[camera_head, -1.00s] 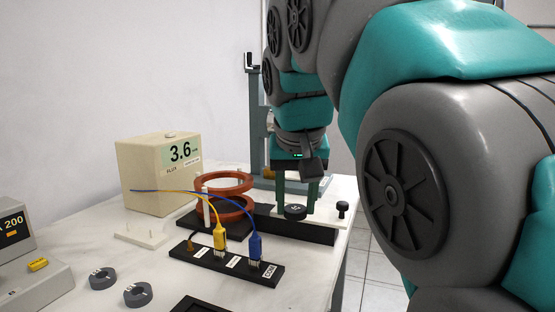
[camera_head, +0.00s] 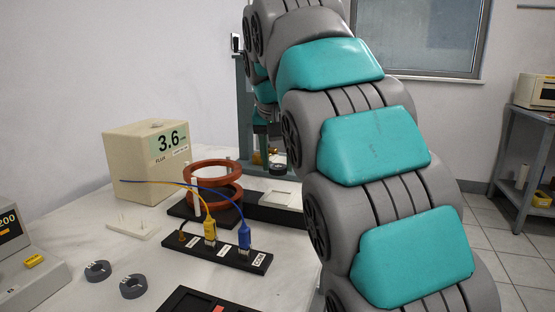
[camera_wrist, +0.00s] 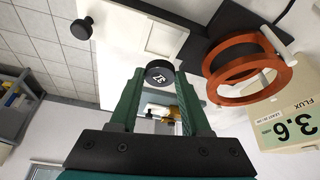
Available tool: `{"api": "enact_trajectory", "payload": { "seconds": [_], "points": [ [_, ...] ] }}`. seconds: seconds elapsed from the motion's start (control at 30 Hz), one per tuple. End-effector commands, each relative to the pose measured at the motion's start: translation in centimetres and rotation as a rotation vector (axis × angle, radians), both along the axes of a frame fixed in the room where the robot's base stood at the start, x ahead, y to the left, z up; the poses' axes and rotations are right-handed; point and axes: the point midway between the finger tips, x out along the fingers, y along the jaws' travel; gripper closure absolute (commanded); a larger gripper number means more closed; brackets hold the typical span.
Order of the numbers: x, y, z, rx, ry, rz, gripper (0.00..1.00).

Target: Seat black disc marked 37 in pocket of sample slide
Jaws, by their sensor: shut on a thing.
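The black disc marked 37 (camera_wrist: 158,74) is between the fingertips of my gripper (camera_wrist: 157,80) in the wrist view, its number facing the camera. My gripper is shut on it. The white sample slide (camera_wrist: 122,40) lies beyond the disc, with a square pocket (camera_wrist: 165,38) and a black knob (camera_wrist: 82,28). In the head view, the disc (camera_head: 278,169) appears above and behind the slide (camera_head: 285,194). The disc looks clear of the slide, but the exact height is hard to tell. My arm hides much of the gripper and the slide's right end there.
Red coils (camera_head: 216,182) stand left of the slide, with the beige flux box (camera_head: 148,165) reading 3.6 behind. A black plug strip (camera_head: 215,250) with yellow and blue leads lies in front. Grey rings (camera_head: 97,271) and a dark tray (camera_head: 205,302) are nearer.

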Motion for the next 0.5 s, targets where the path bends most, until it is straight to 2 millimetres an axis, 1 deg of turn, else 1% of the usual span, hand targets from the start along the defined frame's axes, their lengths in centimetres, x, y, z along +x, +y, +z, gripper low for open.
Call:
{"api": "enact_trajectory", "payload": {
  "seconds": [0.07,0.27,0.5],
  "points": [
    [-0.1,0.0,0.0,0.001,-0.001,0.0,1.0],
    [-0.1,0.0,-0.8,0.001,-0.002,0.0,1.0],
    [-0.1,0.0,-2.4,0.001,-0.001,0.0,1.0]
  ]
}}
